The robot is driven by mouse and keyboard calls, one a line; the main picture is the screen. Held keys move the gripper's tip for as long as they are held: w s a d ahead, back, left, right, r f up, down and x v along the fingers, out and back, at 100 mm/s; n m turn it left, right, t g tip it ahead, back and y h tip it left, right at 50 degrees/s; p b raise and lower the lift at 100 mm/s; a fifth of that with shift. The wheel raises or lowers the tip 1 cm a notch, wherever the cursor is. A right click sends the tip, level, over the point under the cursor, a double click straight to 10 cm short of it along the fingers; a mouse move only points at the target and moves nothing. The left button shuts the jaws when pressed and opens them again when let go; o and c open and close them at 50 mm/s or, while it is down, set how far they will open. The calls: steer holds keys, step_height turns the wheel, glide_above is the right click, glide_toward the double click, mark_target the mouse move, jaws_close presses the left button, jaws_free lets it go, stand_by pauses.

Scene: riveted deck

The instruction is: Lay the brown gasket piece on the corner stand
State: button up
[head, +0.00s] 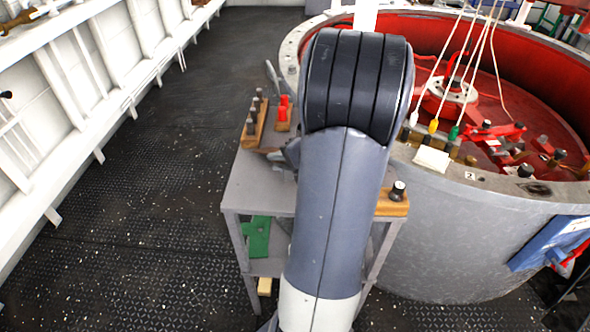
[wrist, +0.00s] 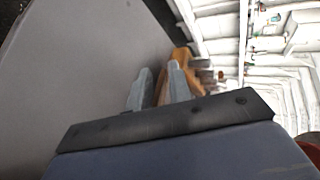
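A grey metal stand (head: 238,190) with a lower shelf stands in the middle of the head view, beside the large round tank. My gripper (head: 285,153) is low over its top, partly hidden behind my arm. In the wrist view my gripper's two grey fingers (wrist: 158,80) stand apart, with an orange-brown block (wrist: 182,58) showing beyond and between them. A small dark brown patch (head: 264,150) lies at the left of the fingers in the head view; I cannot tell whether it is the brown gasket piece. No gasket is clearly visible in the fingers.
A wooden block with dark knobs (head: 252,125) and red pieces (head: 283,110) are at the stand's back left. Another wooden block (head: 392,204) is at its right. A green piece (head: 257,238) is below the top. The deck (head: 130,210) at left is clear.

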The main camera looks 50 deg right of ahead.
steer(key=p+v, duration=0.1)
steer(key=v, duration=0.7)
steer(key=shift+p, duration=0.35)
step_height(320, 180, up, 7)
steer(key=s+p, duration=0.2)
steer(key=p, duration=0.3)
steer(key=shift+s+d+r, duration=0.2)
steer(key=shift+s+d, duration=0.05)
steer(key=shift+s, duration=0.1)
steer(key=shift+a, duration=0.15)
